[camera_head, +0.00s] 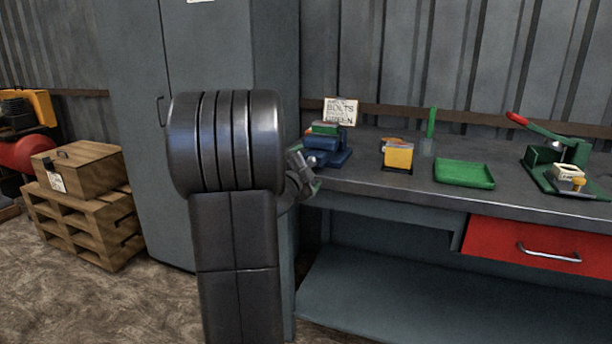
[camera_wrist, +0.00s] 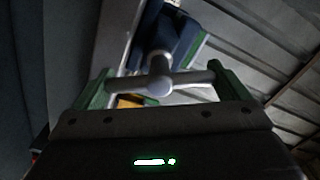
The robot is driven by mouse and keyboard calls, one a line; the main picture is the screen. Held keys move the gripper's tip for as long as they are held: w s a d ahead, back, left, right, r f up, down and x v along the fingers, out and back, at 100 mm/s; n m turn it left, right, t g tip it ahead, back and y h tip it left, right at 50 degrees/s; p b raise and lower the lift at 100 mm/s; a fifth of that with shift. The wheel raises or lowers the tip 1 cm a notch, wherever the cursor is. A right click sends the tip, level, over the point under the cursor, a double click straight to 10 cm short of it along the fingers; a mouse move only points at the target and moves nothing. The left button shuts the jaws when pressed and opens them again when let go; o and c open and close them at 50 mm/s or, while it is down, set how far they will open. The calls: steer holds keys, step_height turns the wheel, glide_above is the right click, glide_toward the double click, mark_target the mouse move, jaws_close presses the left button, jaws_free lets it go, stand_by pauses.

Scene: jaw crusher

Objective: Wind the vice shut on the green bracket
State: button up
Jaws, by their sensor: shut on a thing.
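The blue vice (camera_head: 322,155) stands at the left end of the workbench. The green bracket (camera_head: 325,128) sits at the top of the vice, between its jaws as far as I can see; I cannot tell how tightly. My gripper (camera_head: 304,178) is at the front of the vice, partly hidden behind my arm in the head view. In the wrist view my gripper (camera_wrist: 160,82) has its green-tipped fingers at the two ends of the grey vice handle bar (camera_wrist: 190,77) and is shut on it. The blue vice body (camera_wrist: 178,35) shows beyond, with a green edge beside it.
A sign (camera_head: 341,112) stands behind the vice. To the right on the bench are a yellow box (camera_head: 398,157), a green tray (camera_head: 465,174) and a green lever press (camera_head: 545,165). A red drawer (camera_head: 535,245) is below. A grey cabinet (camera_head: 135,120) stands at left.

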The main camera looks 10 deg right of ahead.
steer(key=m+b, duration=0.2)
steer(key=m, duration=0.1)
steer(key=shift+f+m, duration=0.25)
steer(key=shift+m, duration=0.05)
steer(key=shift+m+b, duration=1.1)
steer(key=shift+m, duration=0.8)
steer(key=shift+r, duration=0.1)
steer(key=o, duration=0.6)
steer(key=p+v, duration=0.2)
steer(key=v, duration=1.2)
